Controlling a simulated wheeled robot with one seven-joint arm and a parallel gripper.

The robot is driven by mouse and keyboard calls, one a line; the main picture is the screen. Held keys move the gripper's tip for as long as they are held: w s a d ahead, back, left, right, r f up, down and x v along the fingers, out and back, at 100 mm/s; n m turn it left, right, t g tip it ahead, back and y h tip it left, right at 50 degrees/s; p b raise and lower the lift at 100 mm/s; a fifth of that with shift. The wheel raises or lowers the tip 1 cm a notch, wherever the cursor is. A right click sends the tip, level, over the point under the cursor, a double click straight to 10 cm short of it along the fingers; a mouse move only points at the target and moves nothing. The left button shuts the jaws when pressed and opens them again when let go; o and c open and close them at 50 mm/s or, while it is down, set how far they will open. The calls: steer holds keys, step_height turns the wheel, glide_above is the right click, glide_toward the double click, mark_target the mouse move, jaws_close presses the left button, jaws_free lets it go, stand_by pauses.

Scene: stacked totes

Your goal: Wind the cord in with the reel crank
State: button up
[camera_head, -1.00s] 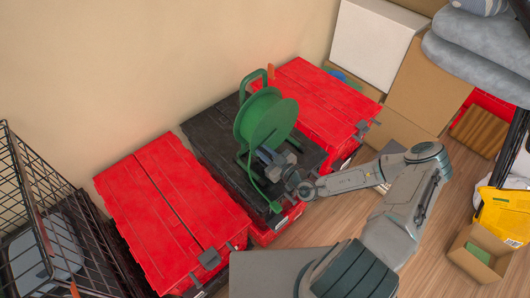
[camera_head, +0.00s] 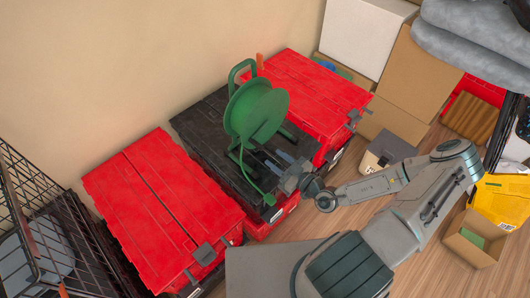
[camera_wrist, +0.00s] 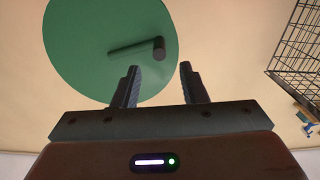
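The green cord reel (camera_head: 256,112) stands upright on the black tote lid between two red totes in the head view. Its round green face (camera_wrist: 80,50) fills the upper left of the wrist view. The crank (camera_wrist: 138,48), an arm with a dark knob, shows on that face, beyond my fingers. The green cord (camera_head: 250,180) hangs from the reel onto the lid, with a plug-like end (camera_head: 269,199) near the front edge. My gripper (camera_wrist: 160,85) is open and empty, its fingers apart. In the head view my gripper (camera_head: 278,164) is low in front of the reel.
Red totes (camera_head: 165,215) (camera_head: 310,85) flank the black-lidded tote (camera_head: 200,118). A wire cage (camera_head: 40,215) stands at the left. Cardboard boxes (camera_head: 420,75) and a white box (camera_head: 365,30) stand at the back right.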

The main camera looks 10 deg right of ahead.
steer(key=shift+v, duration=2)
